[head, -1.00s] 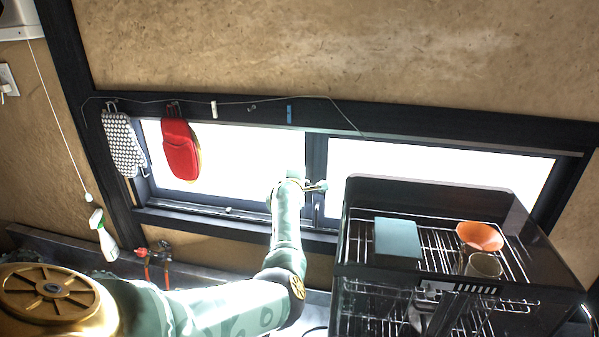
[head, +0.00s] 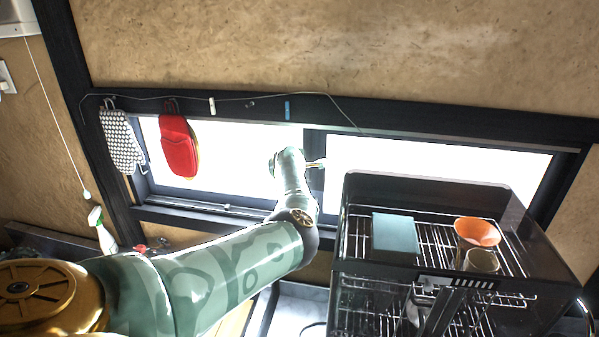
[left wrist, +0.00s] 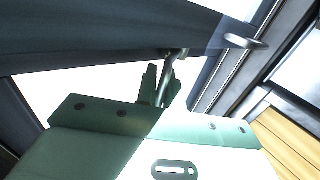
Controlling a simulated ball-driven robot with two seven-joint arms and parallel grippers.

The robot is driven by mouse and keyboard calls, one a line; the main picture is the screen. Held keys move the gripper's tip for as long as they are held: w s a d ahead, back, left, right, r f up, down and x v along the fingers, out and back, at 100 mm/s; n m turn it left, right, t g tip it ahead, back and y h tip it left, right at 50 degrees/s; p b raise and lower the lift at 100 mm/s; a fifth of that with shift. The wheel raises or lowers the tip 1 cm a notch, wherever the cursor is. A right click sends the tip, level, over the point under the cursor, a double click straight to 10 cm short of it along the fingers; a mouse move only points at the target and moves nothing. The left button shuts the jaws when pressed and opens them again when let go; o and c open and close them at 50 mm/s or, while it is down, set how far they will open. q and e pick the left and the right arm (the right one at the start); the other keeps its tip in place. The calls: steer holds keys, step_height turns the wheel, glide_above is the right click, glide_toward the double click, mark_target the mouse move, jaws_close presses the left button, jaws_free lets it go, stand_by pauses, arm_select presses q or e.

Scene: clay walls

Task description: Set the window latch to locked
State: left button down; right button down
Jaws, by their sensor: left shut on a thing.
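The window (head: 230,165) has a dark frame and bright panes, with a dark upright in the middle. My left gripper (head: 318,163) is at that upright, partly hidden behind my own wrist. In the left wrist view, the dark fingers of my left gripper (left wrist: 161,84) are shut on the window latch (left wrist: 174,62), a thin grey metal lever against the dark frame bar. Another grey metal piece (left wrist: 240,42) sticks out from the frame to the right. The head view hides most of the latch, so its exact setting cannot be told. My right gripper is in neither view.
A black dish rack (head: 420,270) stands close right of my left arm, holding a blue-grey block (head: 396,235), an orange bowl (head: 477,232) and a cup (head: 481,261). A dotted mitt (head: 122,142) and red mitt (head: 178,147) hang at the left. A spray bottle (head: 104,235) stands at lower left.

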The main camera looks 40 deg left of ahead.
arm_select(q)
steer(key=c, duration=1.5)
jaws_free()
steer(key=shift+a, duration=0.1)
steer(key=shift+c, duration=0.2)
steer(key=b+v, duration=0.2)
steer(key=v, duration=1.4)
steer(key=shift+b, duration=0.4)
steer(key=shift+s+f, duration=0.15)
